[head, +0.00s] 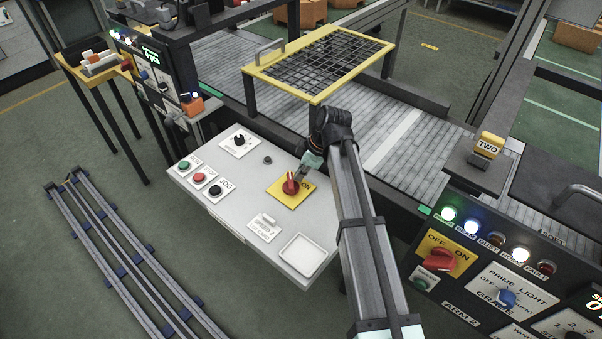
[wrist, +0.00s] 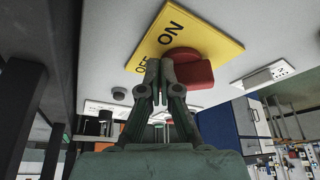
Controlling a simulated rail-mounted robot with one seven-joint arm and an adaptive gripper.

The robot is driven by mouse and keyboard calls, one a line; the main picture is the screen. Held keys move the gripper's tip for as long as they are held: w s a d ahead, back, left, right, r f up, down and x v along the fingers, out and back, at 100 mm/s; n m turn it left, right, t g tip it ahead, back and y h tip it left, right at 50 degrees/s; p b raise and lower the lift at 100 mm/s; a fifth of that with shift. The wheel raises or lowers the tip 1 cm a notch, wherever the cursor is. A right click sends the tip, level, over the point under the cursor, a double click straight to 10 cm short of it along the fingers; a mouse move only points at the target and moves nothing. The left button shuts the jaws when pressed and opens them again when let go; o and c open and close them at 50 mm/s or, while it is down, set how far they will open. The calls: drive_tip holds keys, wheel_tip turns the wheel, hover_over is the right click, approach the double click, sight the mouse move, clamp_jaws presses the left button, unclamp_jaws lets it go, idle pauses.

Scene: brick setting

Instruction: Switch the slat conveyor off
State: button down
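A red rotary switch (head: 290,186) sits on a yellow plate (head: 283,201) on a light grey control panel (head: 228,216). In the wrist view the red knob (wrist: 195,75) is beside my fingertips, with ON and OFF printed on the yellow plate (wrist: 215,38). My gripper (head: 304,168) is down at the switch; in the wrist view its fingertips (wrist: 159,68) are together at the knob's left side, near OFF. The knob is not between them; whether they touch it is unclear. They partly hide it, and its pointing direction is unclear. The slat conveyor (head: 400,145) runs behind the panel.
The grey panel also bears green, red and black buttons (head: 199,178), a black dial (head: 239,141) and a white tray (head: 302,255). A yellow-framed mesh guard (head: 318,62) stands over the conveyor. Another console at right has its own red OFF/ON switch (head: 437,260).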

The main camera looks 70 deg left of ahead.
drive_tip(key=shift+w, duration=0.5)
drive_tip(key=w, duration=0.2)
drive_tip(key=w+d+r, duration=0.1)
drive_tip(key=shift+w+d+r, duration=0.1)
drive_tip(key=shift+w, duration=0.15)
drive_tip(key=b+v, duration=0.1)
drive_tip(key=v, duration=0.7)
drive_tip(key=shift+w+a+r+b, duration=0.15)
drive_tip(key=shift+a+r+b, duration=0.1)
drive_tip(key=shift+r+b, duration=0.15)
